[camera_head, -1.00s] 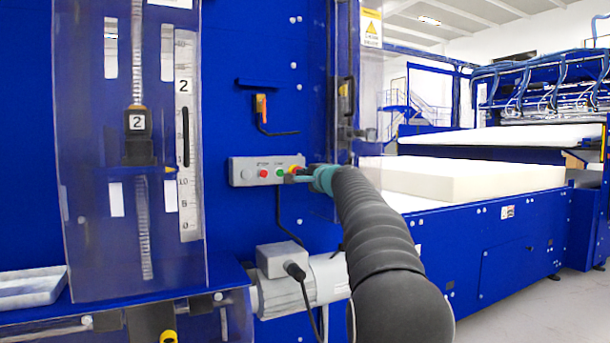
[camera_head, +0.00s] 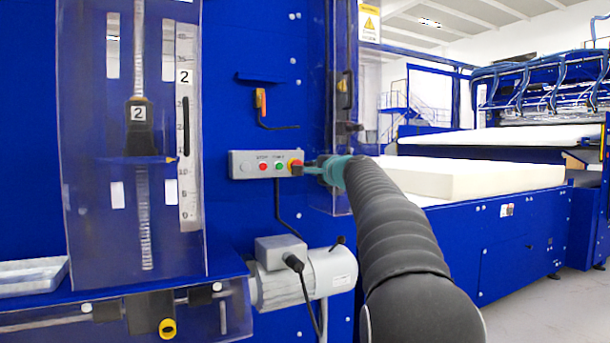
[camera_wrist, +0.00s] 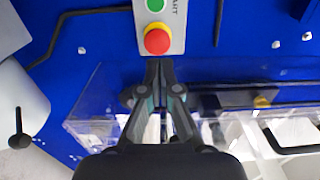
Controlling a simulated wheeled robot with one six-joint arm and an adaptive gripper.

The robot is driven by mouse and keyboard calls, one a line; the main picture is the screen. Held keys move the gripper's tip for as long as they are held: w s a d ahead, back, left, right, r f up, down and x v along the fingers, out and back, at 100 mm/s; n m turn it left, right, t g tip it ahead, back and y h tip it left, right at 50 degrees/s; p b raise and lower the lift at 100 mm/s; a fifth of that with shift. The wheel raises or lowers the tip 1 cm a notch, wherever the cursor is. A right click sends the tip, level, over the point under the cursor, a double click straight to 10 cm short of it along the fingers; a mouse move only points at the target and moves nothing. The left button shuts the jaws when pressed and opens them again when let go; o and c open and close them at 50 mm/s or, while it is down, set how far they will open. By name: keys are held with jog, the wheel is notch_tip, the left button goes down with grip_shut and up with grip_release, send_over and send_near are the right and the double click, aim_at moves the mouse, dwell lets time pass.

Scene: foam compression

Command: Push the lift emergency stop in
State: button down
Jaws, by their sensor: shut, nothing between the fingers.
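The emergency stop is a red mushroom button on a yellow base (camera_wrist: 157,39) at the end of a grey control box, in the upper middle of the wrist view. In the head view it sits at the right end of the box (camera_head: 243,165), partly hidden by my gripper (camera_head: 304,170). In the wrist view my gripper (camera_wrist: 159,66) is shut and empty, its tips just below the red cap in the picture. I cannot tell whether they touch it. A green button (camera_wrist: 155,5) lies beyond the stop.
The box is on a blue machine panel, with a red button (camera_head: 263,166) further left. A clear guard (camera_wrist: 100,100) lies beside and below my fingers in the wrist view. A grey motor (camera_head: 325,272) sits under the box. White foam (camera_head: 500,180) lies on the right.

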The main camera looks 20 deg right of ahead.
jog(key=s+b, duration=0.1)
jog(key=s, duration=0.6)
jog(key=shift+s+d+b, duration=0.25)
jog(key=shift+s+b, duration=0.05)
